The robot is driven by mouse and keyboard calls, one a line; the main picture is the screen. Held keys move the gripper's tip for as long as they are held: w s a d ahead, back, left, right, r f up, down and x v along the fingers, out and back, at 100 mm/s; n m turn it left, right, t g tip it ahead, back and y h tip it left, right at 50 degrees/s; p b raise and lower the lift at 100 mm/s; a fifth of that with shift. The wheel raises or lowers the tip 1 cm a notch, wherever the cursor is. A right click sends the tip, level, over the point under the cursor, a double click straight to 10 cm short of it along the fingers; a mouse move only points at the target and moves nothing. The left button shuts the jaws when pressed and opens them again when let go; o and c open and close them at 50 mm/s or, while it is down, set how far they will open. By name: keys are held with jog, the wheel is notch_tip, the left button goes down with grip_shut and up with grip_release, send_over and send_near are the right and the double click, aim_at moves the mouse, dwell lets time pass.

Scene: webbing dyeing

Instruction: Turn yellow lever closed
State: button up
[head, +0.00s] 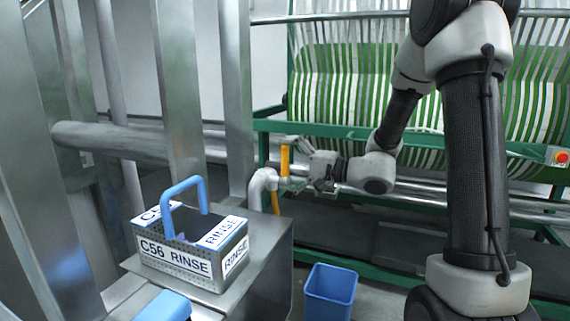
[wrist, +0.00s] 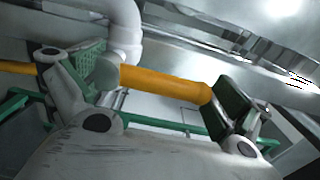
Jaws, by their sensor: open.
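The yellow lever (head: 285,159) stands roughly upright beside the white pipe elbow (head: 262,184) in the head view. In the wrist view the lever (wrist: 160,82) stretches across the space between my fingers, its right end close to the right finger pad. My gripper (head: 297,177) is at the lever and pipe in the head view. In the wrist view my gripper (wrist: 162,92) is open, with one finger at each side of the picture. I cannot tell whether either finger touches the lever. A second yellow piece (head: 275,203) shows below the pipe.
A perforated box labelled C56 RINSE (head: 180,262) with a blue handle sits on a metal stand (head: 262,240) at left. A blue bin (head: 330,291) stands on the floor. A green-framed machine (head: 350,131) with green and white webbing fills the back.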

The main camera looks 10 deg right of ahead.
jog(key=v, duration=1.2)
jog(key=s+d+f+g+h, duration=0.1)
jog(key=s+f+g+h, duration=0.2)
jog(key=s+f+g, duration=0.35)
jog(key=s+d+f+g+h, duration=0.1)
jog(key=s+f+g+h, duration=0.2)
jog(key=s, duration=0.6)
jog(key=s+d+r+n+h, duration=0.2)
jog(key=s+d+n+h, duration=0.1)
jog(key=s+d+h, duration=0.4)
notch_tip(320, 180, up, 7)
jog(key=n+t+h, duration=0.1)
jog(key=n+t, duration=0.2)
jog(key=n, duration=0.1)
jog(key=shift+w+r+h, duration=0.2)
jog(key=shift+w+h, duration=0.1)
